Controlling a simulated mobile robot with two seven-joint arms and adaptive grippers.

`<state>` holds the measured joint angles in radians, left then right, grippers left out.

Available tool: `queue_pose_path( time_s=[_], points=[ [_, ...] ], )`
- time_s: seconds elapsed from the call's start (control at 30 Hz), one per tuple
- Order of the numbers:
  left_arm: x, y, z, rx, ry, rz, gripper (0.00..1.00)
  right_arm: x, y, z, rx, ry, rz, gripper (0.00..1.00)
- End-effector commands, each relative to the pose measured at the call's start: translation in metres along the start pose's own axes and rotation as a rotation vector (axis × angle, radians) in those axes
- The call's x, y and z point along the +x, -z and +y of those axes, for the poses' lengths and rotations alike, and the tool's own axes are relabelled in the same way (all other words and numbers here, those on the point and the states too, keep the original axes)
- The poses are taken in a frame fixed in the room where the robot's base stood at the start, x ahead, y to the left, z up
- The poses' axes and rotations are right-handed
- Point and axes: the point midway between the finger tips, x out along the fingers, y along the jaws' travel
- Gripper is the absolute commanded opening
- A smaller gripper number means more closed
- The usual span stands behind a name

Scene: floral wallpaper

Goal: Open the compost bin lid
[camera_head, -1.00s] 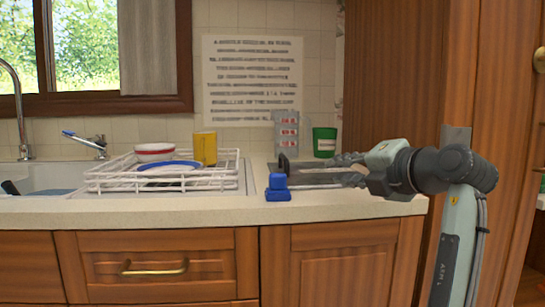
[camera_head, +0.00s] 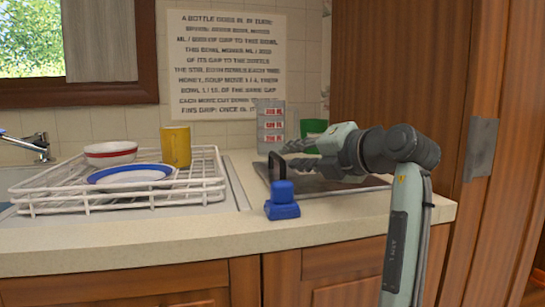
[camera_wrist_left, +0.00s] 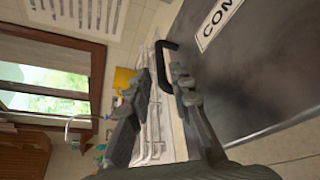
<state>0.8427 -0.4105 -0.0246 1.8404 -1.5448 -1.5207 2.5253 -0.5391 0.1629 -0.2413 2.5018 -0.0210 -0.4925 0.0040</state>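The compost bin lid (camera_head: 335,190) is a dark flat panel lying level in the counter top and looks shut. A black bar handle (camera_head: 276,166) stands up at its left end. In the left wrist view the lid (camera_wrist_left: 250,85) fills the right side, with a white label reading "COM", and the handle (camera_wrist_left: 172,62) is close beyond the fingertips. My right gripper is not in view.
A blue object (camera_head: 282,205) stands just in front of the handle, near the counter edge. A white dish rack (camera_head: 130,203) with a bowl, plate and yellow cup (camera_head: 176,147) is at left. A grey box (camera_head: 271,125) and green container (camera_head: 314,128) stand behind the lid.

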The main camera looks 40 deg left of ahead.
Motion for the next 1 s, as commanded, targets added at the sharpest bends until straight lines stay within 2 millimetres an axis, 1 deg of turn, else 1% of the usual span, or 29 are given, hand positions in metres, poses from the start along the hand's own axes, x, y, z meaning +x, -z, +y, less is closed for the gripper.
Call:
queue_pose_path(
  time_s=[0.3, 0.43, 0.6, 0.8, 0.97, 1.0],
  points=[
    [0.050, 0.000, 0.001, 0.001, -0.001, 0.002, 0.20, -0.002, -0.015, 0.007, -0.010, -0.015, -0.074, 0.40],
    [0.064, 0.000, 0.001, 0.001, -0.001, 0.001, 0.20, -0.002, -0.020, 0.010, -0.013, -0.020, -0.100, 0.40],
    [0.071, 0.000, 0.000, 0.001, 0.000, 0.001, 0.20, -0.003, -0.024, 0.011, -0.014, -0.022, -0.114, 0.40],
    [0.071, 0.000, 0.000, 0.001, 0.000, 0.001, 0.20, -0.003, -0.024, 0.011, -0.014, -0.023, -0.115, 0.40],
    [0.071, 0.000, 0.000, 0.001, 0.000, 0.001, 0.01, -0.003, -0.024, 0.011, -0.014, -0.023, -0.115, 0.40],
    [0.071, 0.000, 0.000, 0.001, 0.000, 0.001, 0.00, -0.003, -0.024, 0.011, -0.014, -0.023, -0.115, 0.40]
  ],
)
